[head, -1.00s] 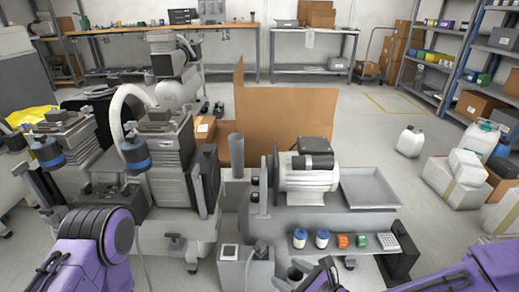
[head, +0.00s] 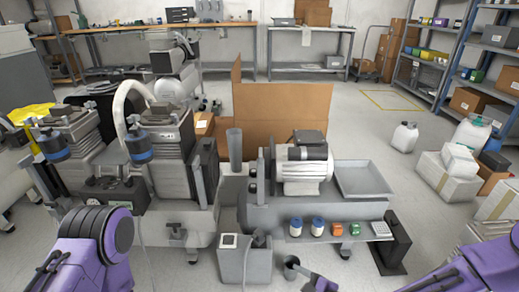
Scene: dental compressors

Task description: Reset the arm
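My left arm (head: 95,245) is purple and shows at the lower left; its gripper is outside the frame. My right arm (head: 470,275) comes in at the lower right. A small purple and grey part of mine (head: 318,283) shows at the bottom edge, right of the grey box; no fingertips can be made out. The compressor with the white motor (head: 304,170) stands in the middle, and another compressor (head: 172,165) with a white hose stands left of it. Neither arm visibly touches them.
A shelf (head: 335,235) holds small bottles and coloured pieces. A grey tray (head: 363,180) lies right of the motor. White jugs and boxes (head: 447,178) stand on the right floor, with free floor between.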

